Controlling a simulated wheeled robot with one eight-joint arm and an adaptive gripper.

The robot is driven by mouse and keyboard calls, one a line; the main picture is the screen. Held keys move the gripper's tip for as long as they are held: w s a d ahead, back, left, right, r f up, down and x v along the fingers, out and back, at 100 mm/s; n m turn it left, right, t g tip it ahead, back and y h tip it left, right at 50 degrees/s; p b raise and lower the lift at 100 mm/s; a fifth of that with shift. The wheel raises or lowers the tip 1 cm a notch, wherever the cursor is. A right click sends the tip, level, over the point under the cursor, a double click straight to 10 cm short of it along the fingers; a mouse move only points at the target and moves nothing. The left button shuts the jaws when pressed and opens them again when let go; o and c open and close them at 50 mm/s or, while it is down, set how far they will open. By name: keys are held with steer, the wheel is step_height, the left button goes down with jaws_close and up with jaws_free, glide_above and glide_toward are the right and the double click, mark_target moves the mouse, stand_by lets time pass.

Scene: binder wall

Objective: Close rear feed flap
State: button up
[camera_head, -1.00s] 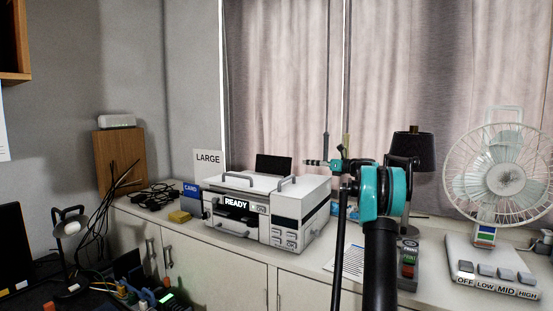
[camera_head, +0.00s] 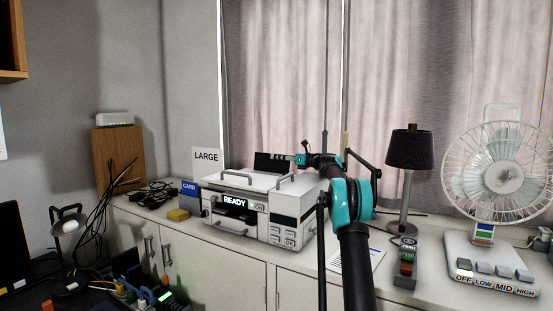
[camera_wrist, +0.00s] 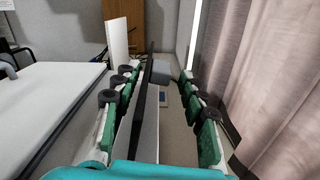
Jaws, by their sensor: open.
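The white printer (camera_head: 262,205) stands on the cabinet top, with READY on its front display. Its rear feed flap (camera_head: 266,161) is a dark panel standing up behind the printer's top. In the wrist view the flap (camera_wrist: 146,95) is a thin upright plate, seen nearly edge-on. My gripper (camera_head: 288,158) is at the flap's right end. In the wrist view my gripper (camera_wrist: 157,74) is open, its green-padded fingers on either side of the plate with visible gaps. The printer's white top (camera_wrist: 45,95) lies left of the fingers. Contact with the flap cannot be told.
Curtains (camera_wrist: 265,70) hang close to the right finger in the wrist view. A LARGE sign (camera_head: 206,161) and blue CARD box (camera_head: 189,189) stand left of the printer. A lamp (camera_head: 409,150), red-button box (camera_head: 405,268) and fan (camera_head: 497,175) stand right.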

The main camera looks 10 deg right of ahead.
steer(key=shift+x, duration=0.8)
steer(key=shift+c, duration=0.3)
jaws_close()
